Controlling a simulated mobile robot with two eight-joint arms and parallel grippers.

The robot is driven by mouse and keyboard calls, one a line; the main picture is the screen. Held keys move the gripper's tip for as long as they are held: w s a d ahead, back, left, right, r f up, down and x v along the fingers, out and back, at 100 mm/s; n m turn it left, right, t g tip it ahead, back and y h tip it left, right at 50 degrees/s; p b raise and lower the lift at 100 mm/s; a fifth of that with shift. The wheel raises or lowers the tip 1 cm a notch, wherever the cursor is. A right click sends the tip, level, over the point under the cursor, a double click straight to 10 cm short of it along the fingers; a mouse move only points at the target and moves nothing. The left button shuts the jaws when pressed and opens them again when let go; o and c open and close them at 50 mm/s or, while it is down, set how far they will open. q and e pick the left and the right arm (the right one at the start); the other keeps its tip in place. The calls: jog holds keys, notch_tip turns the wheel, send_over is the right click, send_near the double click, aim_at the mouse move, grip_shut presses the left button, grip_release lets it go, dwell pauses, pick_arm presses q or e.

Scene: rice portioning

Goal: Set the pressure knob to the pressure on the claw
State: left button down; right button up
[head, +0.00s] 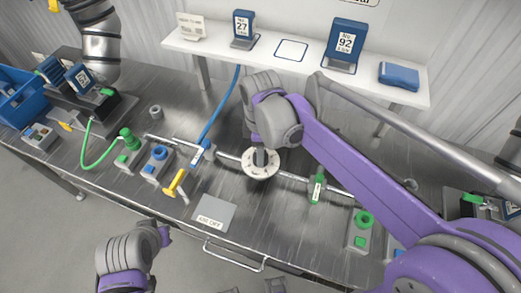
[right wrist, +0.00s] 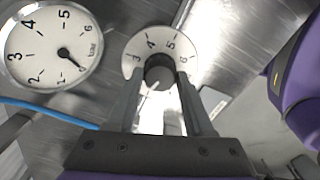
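The pressure knob is a dark round grip (right wrist: 160,72) on a white dial (head: 262,172); the numbers 3 to 6 show in the right wrist view. My right gripper (right wrist: 160,76) points at it, one finger on each side, tips close to the grip. The fingers look open, with narrow gaps beside the knob. The knob's pointer is unclear. A blue tag (head: 83,77) at the far left is unreadable. My left gripper is hidden; only its arm shows at bottom.
A steel table (head: 120,180) carries pipes, a yellow-handled valve (head: 175,183), a green valve (head: 317,188), button boxes and a grey plate (head: 214,214). A white shelf (head: 292,72) behind holds blue cards numbered 27 (head: 242,27) and 92 (head: 345,42). A blue bin (head: 22,108) is at left.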

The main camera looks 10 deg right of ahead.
grip_shut()
jog(key=shift+m, duration=0.4)
jog(key=m, duration=0.4)
jog(key=shift+m, duration=0.4)
jog(key=m, duration=1.1)
jog(key=shift+m, duration=0.3)
jog(key=m, duration=0.6)
jog(key=shift+m, duration=0.3)
